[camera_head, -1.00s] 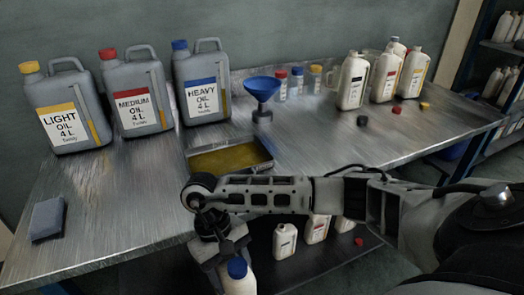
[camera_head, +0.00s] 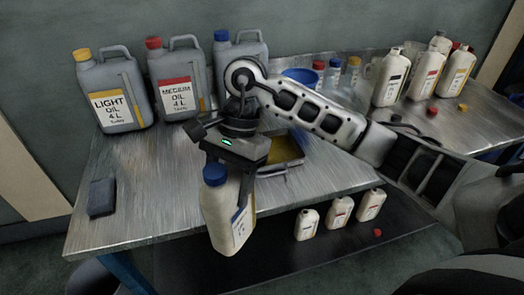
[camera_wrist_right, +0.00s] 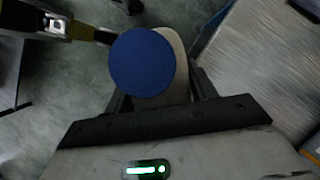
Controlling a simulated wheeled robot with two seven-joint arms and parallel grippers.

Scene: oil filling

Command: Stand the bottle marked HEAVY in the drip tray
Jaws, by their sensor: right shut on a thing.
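My right gripper (camera_head: 232,165) is shut on a white bottle (camera_head: 222,222) with a blue cap and holds it upright but slightly tilted, in front of the table's front edge. Its label is turned to the right and too small to read. In the right wrist view the blue cap (camera_wrist_right: 142,62) sits between the fingers and hides most of the bottle. The drip tray (camera_head: 290,164), with a yellowish inside, lies on the table behind and right of the bottle. My right arm and gripper hide part of it. My left gripper is not in view.
Three grey oil cans stand at the back; the HEAVY one (camera_head: 245,58) is partly behind my arm. A blue funnel (camera_head: 300,76) and small jars stand beyond my arm. A dark block (camera_head: 101,197) lies at left. White bottles (camera_head: 340,212) stand on a lower shelf.

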